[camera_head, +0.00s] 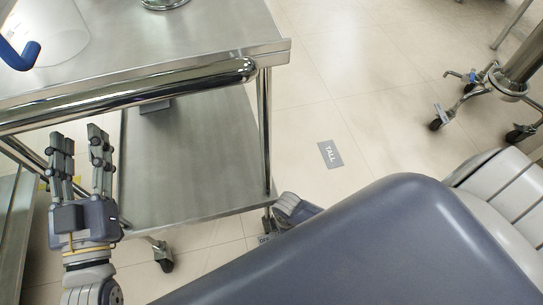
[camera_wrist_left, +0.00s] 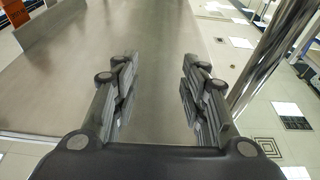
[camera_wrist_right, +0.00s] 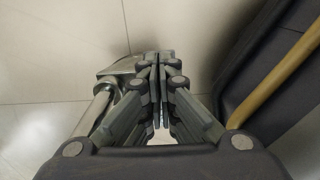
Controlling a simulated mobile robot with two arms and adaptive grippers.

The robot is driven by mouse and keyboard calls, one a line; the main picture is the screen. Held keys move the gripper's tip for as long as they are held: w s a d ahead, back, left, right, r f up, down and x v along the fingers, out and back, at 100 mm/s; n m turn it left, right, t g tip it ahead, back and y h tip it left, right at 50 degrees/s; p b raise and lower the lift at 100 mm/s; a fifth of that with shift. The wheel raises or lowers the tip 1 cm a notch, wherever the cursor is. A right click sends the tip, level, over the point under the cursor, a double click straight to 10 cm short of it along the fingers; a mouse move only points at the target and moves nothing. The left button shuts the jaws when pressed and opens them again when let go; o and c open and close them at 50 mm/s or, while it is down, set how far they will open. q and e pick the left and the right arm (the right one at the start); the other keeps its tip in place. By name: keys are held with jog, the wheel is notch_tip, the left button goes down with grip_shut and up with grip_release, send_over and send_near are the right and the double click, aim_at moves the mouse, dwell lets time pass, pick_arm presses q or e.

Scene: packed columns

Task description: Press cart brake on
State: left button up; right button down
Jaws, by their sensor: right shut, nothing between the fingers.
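The steel cart (camera_head: 185,155) stands at the left of the head view, with a push bar, a lower shelf and casters. A front caster (camera_head: 163,256) shows below the shelf. By the near right leg, a small plate (camera_head: 264,239) appears to read "OFF"; the brake pedal itself is hard to make out. My left gripper (camera_head: 81,142) is open and empty under the push bar; its fingers are wide apart in the left wrist view (camera_wrist_left: 155,85). My right gripper (camera_wrist_right: 158,62) is shut and empty, low near the floor, beside a metal leg and bracket (camera_wrist_right: 112,80). Contact cannot be told.
A blue-handled container (camera_head: 50,35) is on the cart top. A floor label (camera_head: 329,154) reads "TALL". A wheeled stand (camera_head: 505,82) is at the upper right. Open tile floor lies between it and the cart. My own body fills the lower right.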

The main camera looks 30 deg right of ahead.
jog(key=shift+r+p, duration=0.85)
jog(key=shift+p, duration=0.05)
jog(key=shift+r+p, duration=0.3)
jog(key=shift+p, duration=0.1)
pick_arm(q)
jog(key=shift+s+a+f+g+y, duration=0.85)
jog(key=shift+f+g, duration=1.4)
jog(key=shift+f, duration=1.55)
jog(key=shift+s+a+f+g+y, duration=0.8)
jog(key=shift+f+g, duration=1.45)
jog(key=shift+f, duration=1.5)
pick_arm(e)
jog(key=shift+r+p, duration=0.35)
jog(key=shift+p, duration=0.05)
jog(key=shift+r+p, duration=0.6)
jog(key=shift+p, duration=0.05)
jog(key=shift+r+p, duration=0.7)
jog(key=shift+p, duration=0.1)
pick_arm(q)
jog(key=s+a+f+g+y, duration=0.1)
jog(key=s+a+f+g, duration=0.1)
jog(key=s, duration=0.5)
jog(key=s+a+f+g+p, duration=0.1)
jog(key=s+a+f+g, duration=0.1)
jog(key=s+f+g, duration=0.2)
jog(key=shift+s+a+n+g+y, duration=0.2)
jog(key=shift+s+n+g+y, duration=0.2)
jog(key=shift+s+g, duration=0.85)
pick_arm(e)
jog(key=shift+r, duration=0.6)
